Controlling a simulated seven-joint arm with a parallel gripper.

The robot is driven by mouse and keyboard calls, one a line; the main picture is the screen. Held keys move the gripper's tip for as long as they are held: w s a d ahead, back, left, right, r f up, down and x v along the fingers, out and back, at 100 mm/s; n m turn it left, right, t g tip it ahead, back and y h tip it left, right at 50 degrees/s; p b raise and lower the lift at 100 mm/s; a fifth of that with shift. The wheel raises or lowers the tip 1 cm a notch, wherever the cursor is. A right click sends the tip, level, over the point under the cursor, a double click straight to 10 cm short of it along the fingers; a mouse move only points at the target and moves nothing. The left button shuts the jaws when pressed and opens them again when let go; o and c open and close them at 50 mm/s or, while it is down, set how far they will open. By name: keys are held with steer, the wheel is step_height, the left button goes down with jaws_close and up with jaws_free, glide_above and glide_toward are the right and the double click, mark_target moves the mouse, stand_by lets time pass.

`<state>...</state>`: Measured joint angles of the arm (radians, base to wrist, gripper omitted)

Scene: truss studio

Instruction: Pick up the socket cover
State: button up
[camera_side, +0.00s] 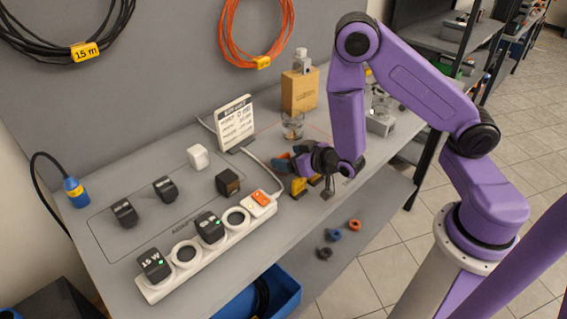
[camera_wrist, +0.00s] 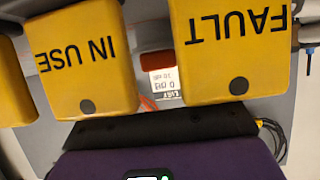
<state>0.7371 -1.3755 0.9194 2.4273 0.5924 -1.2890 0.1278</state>
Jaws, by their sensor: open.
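No thing is plainly recognisable as the socket cover. The white power strip (camera_side: 216,247) lies along the table's front and has two open-looking round sockets with dark middles, one left of centre (camera_side: 186,253) and one near the right (camera_side: 236,218). My gripper (camera_side: 312,172) is open, low over the table right of the strip, beside small yellow pieces (camera_side: 298,187).
Black plugs (camera_side: 154,264) (camera_side: 209,227) sit in the strip. A sign (camera_side: 235,122), glass (camera_side: 292,125) and cardboard box (camera_side: 300,92) stand farther back. Small rings (camera_side: 333,235) lie on the lower shelf.

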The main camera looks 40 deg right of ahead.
steer(key=shift+w+f, duration=0.3)
steer(key=shift+w, duration=0.35)
steer(key=c, duration=1.1)
steer(key=shift+r, duration=0.15)
